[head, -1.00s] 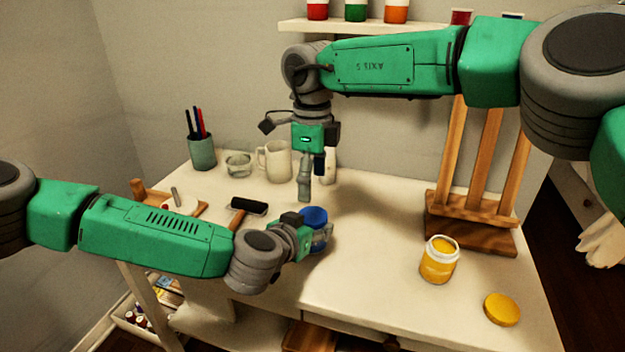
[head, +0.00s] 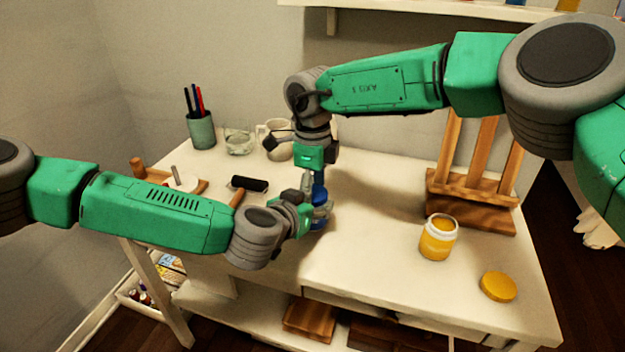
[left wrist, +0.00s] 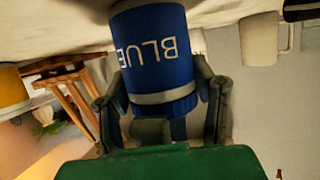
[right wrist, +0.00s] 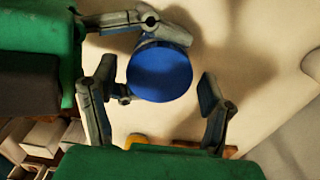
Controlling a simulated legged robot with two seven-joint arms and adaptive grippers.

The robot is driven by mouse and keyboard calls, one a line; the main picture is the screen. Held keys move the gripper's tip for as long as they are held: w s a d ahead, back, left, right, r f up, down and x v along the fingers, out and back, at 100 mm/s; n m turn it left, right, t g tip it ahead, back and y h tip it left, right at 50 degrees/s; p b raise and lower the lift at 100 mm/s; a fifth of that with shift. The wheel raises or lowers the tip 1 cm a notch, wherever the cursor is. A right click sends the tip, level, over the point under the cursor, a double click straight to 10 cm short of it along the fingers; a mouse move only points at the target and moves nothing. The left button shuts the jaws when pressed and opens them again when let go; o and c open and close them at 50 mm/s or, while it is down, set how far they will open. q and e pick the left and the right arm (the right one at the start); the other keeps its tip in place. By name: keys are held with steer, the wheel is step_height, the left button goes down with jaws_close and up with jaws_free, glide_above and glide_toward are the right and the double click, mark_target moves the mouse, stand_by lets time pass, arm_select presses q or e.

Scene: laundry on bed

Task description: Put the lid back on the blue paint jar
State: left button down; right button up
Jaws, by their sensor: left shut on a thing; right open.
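The blue paint jar (head: 317,224) is upright just above or on the white table, mostly hidden by my grippers in the head view. My left gripper (head: 312,216) is shut around its side. The left wrist view shows the jar's BLUE label (left wrist: 152,50) upside down and a pale band near its rim. A round blue top, seemingly the lid (right wrist: 160,72), covers the jar in the right wrist view. My right gripper (head: 319,195) points down over the jar. Its fingers (right wrist: 155,100) are open on either side of the blue top, with a gap at the right finger.
An open yellow jar (head: 438,238) and its yellow lid (head: 498,287) are at the right of the table, near a wooden easel (head: 470,200). A black roller (head: 249,184), mug (head: 277,150), glass (head: 239,141) and pen cup (head: 201,130) stand behind left. The middle right is clear.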

steer(key=c, duration=1.2)
steer(key=m, duration=0.6)
steer(key=shift+m, duration=0.4)
steer(key=o, duration=1.3)
steer(key=shift+a, duration=0.1)
steer(key=shift+r, duration=2.25)
steer(key=o, duration=0.5)
